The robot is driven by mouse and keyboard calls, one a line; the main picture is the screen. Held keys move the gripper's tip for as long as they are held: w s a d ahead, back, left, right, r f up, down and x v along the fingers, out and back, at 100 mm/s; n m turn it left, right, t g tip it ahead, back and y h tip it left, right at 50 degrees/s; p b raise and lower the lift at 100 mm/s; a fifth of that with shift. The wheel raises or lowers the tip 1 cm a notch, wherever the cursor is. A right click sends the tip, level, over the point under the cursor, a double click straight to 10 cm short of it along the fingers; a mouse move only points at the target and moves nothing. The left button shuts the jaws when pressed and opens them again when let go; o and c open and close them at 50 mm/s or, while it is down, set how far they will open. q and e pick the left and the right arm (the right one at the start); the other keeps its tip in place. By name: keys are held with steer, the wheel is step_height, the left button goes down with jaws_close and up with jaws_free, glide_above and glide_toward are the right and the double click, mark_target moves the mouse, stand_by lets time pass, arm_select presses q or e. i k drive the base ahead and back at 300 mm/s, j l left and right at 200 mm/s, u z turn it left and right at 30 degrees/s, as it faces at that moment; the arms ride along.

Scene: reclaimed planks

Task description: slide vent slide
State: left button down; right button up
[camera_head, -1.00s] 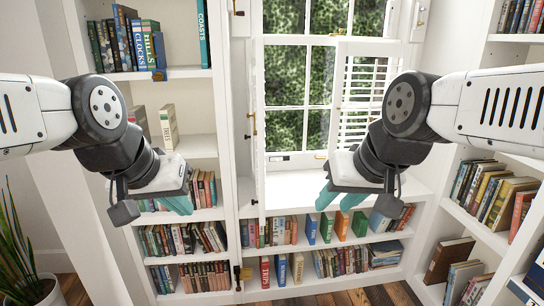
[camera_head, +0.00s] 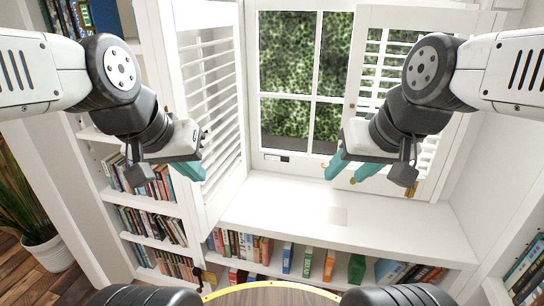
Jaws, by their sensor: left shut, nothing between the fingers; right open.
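A small white piece with a dark slot (camera_head: 277,158) sits on the lower rail of the window frame; it may be the vent slide, but it is too small to be sure. My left gripper (camera_head: 190,171) is shut and empty, left of this piece and in front of the left louvred shutter. My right gripper (camera_head: 352,170) is open and empty, to the right of the piece, over the sill and in front of the right shutter. Neither gripper visibly touches the piece.
The left shutter (camera_head: 212,100) stands out into the room and the right shutter (camera_head: 425,150) lies near the window. The white sill (camera_head: 285,200) is clear, with a paler rectangle (camera_head: 338,215) on it. Bookshelves (camera_head: 150,205) stand left and below. A potted plant (camera_head: 45,250) is far left.

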mark_target(271, 158)
steer(key=k+l+z, duration=0.2)
steer(key=z, duration=0.3)
steer(key=k, duration=0.65)
steer(key=z, duration=0.4)
steer(key=j+z, duration=0.1)
steer(key=z, duration=0.3)
steer(key=j+z, duration=0.1)
steer(key=z, duration=0.65)
steer(key=k+j, duration=0.1)
steer(key=j, duration=0.35)
steer(key=k+j, duration=0.15)
steer(key=j, duration=0.3)
steer(key=k+j, duration=0.1)
steer(key=j, duration=0.35)
steer(key=k+j, duration=0.1)
steer(key=j, duration=0.3)
steer(key=k+j+z, duration=0.1)
steer(key=j, duration=0.75)
steer(key=k+j, duration=0.1)
steer(key=j, duration=0.25)
